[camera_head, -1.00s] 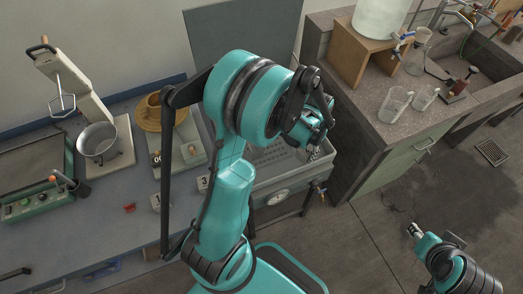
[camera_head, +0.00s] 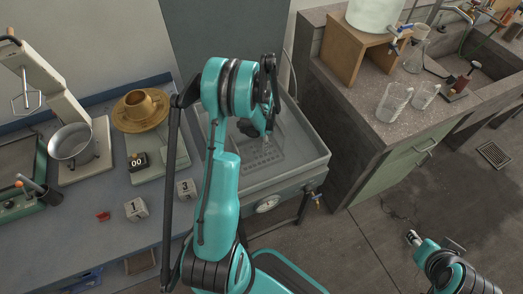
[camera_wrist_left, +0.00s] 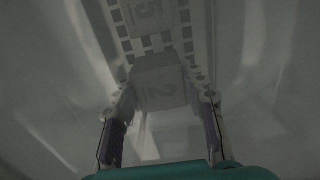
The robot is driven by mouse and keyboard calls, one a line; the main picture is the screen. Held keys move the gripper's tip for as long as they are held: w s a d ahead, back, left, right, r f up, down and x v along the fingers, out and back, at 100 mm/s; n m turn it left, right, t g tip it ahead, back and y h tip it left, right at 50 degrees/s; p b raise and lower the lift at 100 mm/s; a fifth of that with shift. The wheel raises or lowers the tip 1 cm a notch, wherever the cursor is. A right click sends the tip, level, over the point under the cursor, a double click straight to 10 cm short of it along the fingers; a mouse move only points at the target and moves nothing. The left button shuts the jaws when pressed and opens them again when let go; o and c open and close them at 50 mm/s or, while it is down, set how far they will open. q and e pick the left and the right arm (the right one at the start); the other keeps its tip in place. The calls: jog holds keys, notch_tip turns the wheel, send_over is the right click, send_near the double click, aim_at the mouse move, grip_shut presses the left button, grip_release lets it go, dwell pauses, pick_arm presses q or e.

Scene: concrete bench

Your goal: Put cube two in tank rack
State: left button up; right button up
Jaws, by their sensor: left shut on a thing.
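My left gripper (camera_head: 262,130) reaches down into the grey tank (camera_head: 315,166) at the centre of the head view. In the left wrist view, my left gripper (camera_wrist_left: 160,108) is shut on cube two (camera_wrist_left: 158,80), a pale cube with a 2 on its face. The tank rack (camera_head: 262,157), a perforated grid, lies inside the tank; its square holes show behind the cube in the wrist view (camera_wrist_left: 158,42). Whether the cube touches the rack I cannot tell. My arm hides the cube in the head view. My right gripper (camera_head: 412,238) is low at the right, over the floor.
Cube 1 (camera_head: 136,209) and cube 3 (camera_head: 186,188) stand on the blue bench left of the tank. A stone counter (camera_head: 385,125) borders the tank's right side.

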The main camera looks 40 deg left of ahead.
pick_arm(q)
notch_tip(320, 180, down, 4)
jog(key=shift+a+f+b, duration=0.1)
jog(key=shift+f+b, duration=0.1)
jog(key=shift+b, duration=0.9)
jog(key=shift+r, duration=0.2)
jog(key=shift+f, duration=0.1)
jog(key=o, duration=1.4)
jog(key=shift+f, duration=0.1)
